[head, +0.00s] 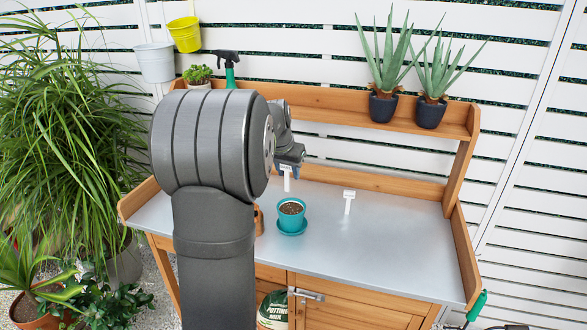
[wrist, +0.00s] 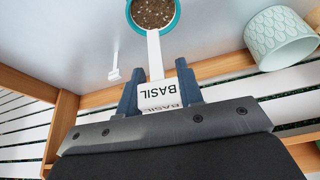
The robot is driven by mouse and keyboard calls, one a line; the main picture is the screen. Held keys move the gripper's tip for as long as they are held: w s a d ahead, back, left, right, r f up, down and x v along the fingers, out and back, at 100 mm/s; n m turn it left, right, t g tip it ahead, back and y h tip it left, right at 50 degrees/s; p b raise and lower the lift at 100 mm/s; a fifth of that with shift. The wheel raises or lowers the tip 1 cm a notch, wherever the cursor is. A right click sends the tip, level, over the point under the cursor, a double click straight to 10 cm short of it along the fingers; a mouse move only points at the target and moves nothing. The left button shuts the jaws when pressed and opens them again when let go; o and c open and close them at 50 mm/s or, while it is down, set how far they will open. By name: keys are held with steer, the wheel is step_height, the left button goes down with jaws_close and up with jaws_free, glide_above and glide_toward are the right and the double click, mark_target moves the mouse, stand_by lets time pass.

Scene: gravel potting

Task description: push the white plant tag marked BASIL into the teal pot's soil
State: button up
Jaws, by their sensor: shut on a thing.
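My gripper (head: 291,160) is shut on the white BASIL tag (wrist: 156,72) by its wide head, above the bench and behind the teal pot. The tag's lettering reads upside down in the wrist view, and its stake points toward the pot. In the head view the tag (head: 287,171) shows just below the fingers. The teal pot (head: 291,221) holds brown soil (head: 291,208) and stands on a teal saucer (head: 302,231). In the wrist view the soil (wrist: 152,12) shows at the top, with the stake's tip near the pot's rim. Whether they touch is unclear.
Another white tag (head: 348,203) is on the grey bench top (head: 390,250), right of the pot; its marking is unreadable. A pale green patterned pot (wrist: 280,40) is right in the wrist view. An orange-brown object (head: 259,219) is partly hidden by my arm. The bench's right side is clear.

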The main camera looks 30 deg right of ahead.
mark_target(287, 187)
steer(key=shift+f, duration=3.9)
steer(key=shift+f, duration=1.8)
stand_by(2.3)
